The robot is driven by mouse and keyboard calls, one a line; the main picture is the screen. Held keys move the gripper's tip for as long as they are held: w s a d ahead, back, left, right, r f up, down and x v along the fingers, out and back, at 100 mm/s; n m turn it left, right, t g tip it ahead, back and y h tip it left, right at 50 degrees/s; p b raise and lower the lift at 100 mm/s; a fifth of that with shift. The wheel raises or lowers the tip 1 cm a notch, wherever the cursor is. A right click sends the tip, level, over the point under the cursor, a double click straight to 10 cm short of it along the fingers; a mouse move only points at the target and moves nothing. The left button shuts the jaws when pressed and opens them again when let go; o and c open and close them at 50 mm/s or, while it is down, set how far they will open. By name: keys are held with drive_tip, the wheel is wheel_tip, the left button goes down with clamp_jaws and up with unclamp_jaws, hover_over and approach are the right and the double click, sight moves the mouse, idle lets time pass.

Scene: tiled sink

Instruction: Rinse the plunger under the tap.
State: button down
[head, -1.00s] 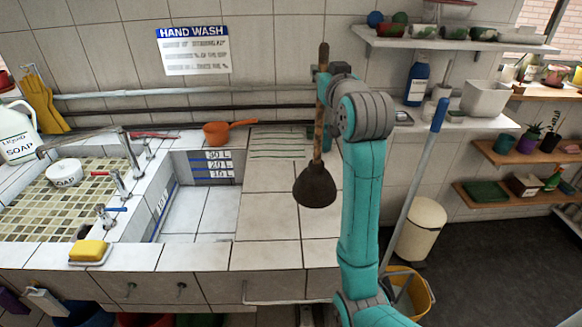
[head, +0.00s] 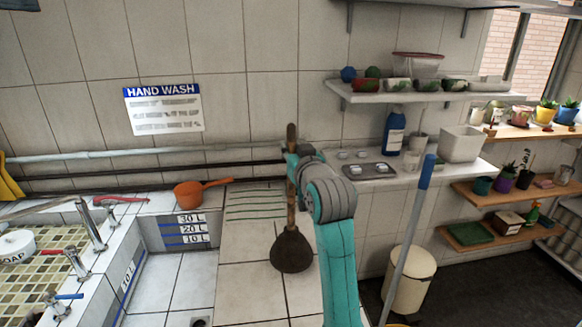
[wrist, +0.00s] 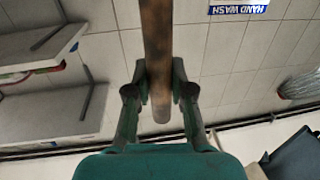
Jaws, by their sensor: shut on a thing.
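The plunger (head: 291,251) has a dark rubber cup and a wooden handle. It hangs upright, cup down, in front of the tiled counter right of the basin. My gripper (head: 293,172) is shut on its handle; in the wrist view the handle (wrist: 156,50) runs between the two fingers (wrist: 160,95). The tap (head: 88,222) is at the left, a grey spout with a red-handled valve (head: 74,262) and a blue-handled valve (head: 58,302) near it. The plunger is well to the right of the tap. I cannot tell whether water runs; the spout's end is unclear.
An orange pan (head: 189,194) sits on the back ledge by the basin with level marks (head: 190,229). A soap dish (head: 17,243) lies at the left. A blue-handled pole (head: 408,240) and a bin (head: 411,279) stand at the right. Shelves (head: 415,95) hang above. The counter under the plunger is clear.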

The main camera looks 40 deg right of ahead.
drive_tip(key=shift+f, duration=1.95)
drive_tip(key=c, duration=1)
unclamp_jaws()
